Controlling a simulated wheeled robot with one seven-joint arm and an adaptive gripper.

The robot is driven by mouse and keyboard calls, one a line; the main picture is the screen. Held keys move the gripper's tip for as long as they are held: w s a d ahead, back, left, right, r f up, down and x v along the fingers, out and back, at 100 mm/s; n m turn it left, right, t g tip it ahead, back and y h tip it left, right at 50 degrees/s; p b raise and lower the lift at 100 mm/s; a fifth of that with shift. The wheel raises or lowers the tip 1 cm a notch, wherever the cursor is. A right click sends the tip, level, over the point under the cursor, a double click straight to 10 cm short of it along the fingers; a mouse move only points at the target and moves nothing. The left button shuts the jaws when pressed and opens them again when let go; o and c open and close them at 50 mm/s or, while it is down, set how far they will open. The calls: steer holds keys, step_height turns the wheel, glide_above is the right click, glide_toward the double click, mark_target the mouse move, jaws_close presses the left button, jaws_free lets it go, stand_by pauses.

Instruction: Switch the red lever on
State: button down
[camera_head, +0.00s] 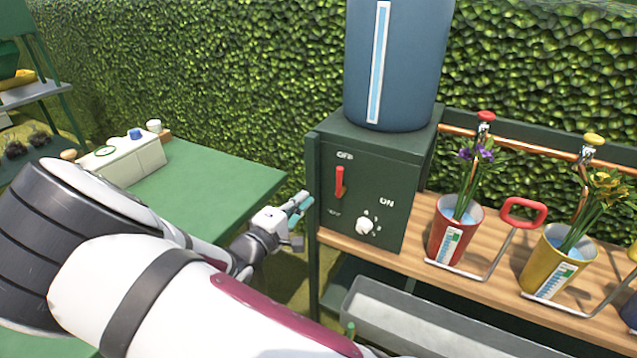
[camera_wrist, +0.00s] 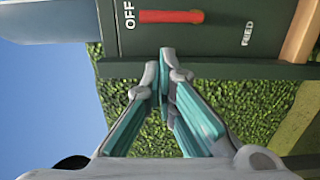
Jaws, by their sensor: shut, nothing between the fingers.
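The red lever (camera_head: 340,183) is on the front of a dark green control box (camera_head: 383,240), under a blue tank. It points up, with its knob end toward the upper OFF label. In the wrist view the red lever (camera_wrist: 171,16) lies sideways across the picture, with its end next to the word OFF. My gripper (camera_head: 303,203) is shut and empty, just left of the box and a little below the lever. In the wrist view the fingertips of my gripper (camera_wrist: 166,58) meet just below the lever's image, apart from it.
A white dial (camera_head: 364,226) sits on the box below an ON label. A red cup (camera_head: 446,238) and a yellow cup (camera_head: 541,268) with flowers stand on the wooden shelf at right. A grey trough (camera_head: 430,325) is below. A green table (camera_head: 215,190) is at left.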

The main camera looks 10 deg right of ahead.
mark_target(341, 181)
steer(key=b+x, duration=0.1)
steer(key=x, duration=0.9)
